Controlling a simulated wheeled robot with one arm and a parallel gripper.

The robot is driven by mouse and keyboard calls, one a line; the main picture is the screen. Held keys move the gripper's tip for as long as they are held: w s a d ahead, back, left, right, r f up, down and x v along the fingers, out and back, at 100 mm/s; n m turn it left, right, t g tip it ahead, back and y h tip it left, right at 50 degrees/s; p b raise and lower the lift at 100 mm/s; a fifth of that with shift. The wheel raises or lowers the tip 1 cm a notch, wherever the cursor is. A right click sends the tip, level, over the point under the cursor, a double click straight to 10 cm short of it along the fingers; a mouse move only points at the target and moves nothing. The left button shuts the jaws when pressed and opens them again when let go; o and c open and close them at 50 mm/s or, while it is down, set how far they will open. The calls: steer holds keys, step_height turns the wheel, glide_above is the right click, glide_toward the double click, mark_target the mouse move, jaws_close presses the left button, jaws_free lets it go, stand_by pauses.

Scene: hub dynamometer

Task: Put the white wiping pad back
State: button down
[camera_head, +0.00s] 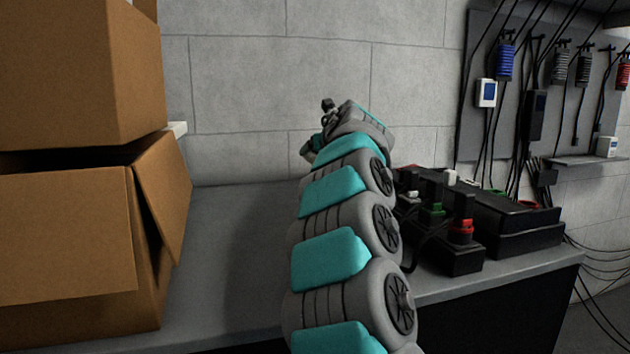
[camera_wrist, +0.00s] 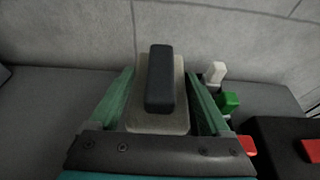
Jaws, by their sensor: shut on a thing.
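The white wiping pad (camera_wrist: 160,124) shows in the wrist view as a pale grey-white block with a dark bar-shaped handle (camera_wrist: 159,78) on top. My gripper (camera_wrist: 161,75) has its green fingers on the left and right sides of the pad and is shut on it. In the head view my arm hides most of the gripper and the pad, above the back of the grey bench (camera_head: 235,240). I cannot tell whether the pad touches the bench.
Cardboard boxes (camera_head: 70,235) are stacked at the left. Black units (camera_head: 505,215) with red, green and white parts stand on the bench right of my arm. A cable panel (camera_head: 545,100) hangs behind them. The bench between boxes and arm is clear.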

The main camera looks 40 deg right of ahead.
step_height(320, 180, down, 3)
steer(key=shift+s+f, duration=0.1)
steer(key=shift+f, duration=0.1)
steer(key=shift+d+f+b, duration=0.1)
steer(key=shift+f+b, duration=0.55)
steer(key=shift+f, duration=1.5)
steer(key=shift+f, duration=0.15)
jaws_free()
steer(key=shift+r, duration=0.2)
steer(key=shift+s+a+r, duration=0.15)
steer(key=shift+s+a, duration=0.1)
steer(key=shift+s, duration=0.25)
steer(key=b+v, duration=0.1)
steer(key=v, duration=0.9)
steer(key=shift+s+a+r, duration=0.1)
steer(key=shift+s+a, duration=0.2)
